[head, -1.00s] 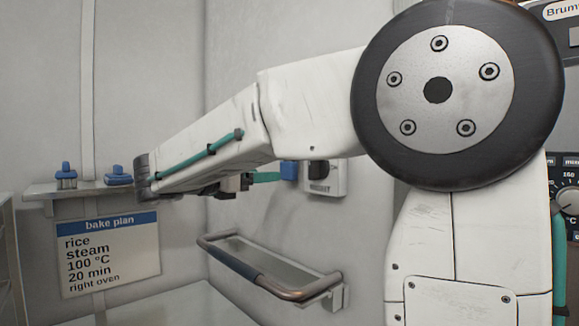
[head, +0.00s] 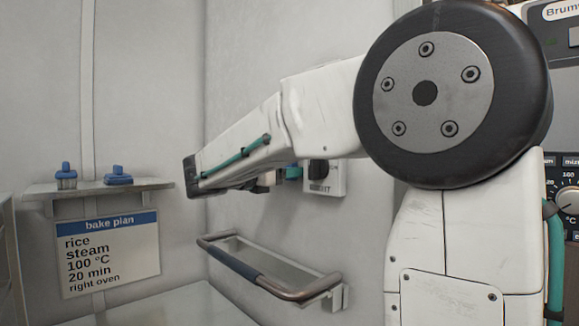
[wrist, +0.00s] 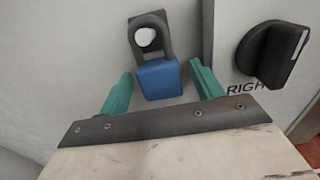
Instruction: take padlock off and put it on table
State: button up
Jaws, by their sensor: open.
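The padlock (wrist: 160,80) has a blue body and a dark shackle. In the wrist view it hangs with its shackle around a pale round peg on a plate. My gripper (wrist: 160,69) is open, with one teal finger on each side of the blue body and a visible gap on both sides. In the head view a teal part of my gripper (head: 293,172) shows just left of the switch box; I cannot make out the padlock there. A pale flat surface (head: 170,306), perhaps the table, lies at the bottom.
The switch box (head: 338,178) has a black knob (wrist: 272,54) right of the padlock. A metal rail (head: 290,290) juts from the wall below. A shelf (head: 100,192) with two blue-topped items stands at left, above a bake plan sign (head: 108,255).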

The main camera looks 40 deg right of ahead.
jog(key=c, duration=1)
jog(key=shift+a+r, duration=0.3)
jog(key=shift+r, duration=0.3)
jog(key=shift+c, duration=0.2)
jog(key=shift+a, duration=0.1)
jog(key=shift+s+a, duration=0.1)
jog(key=shift+a, duration=2.5)
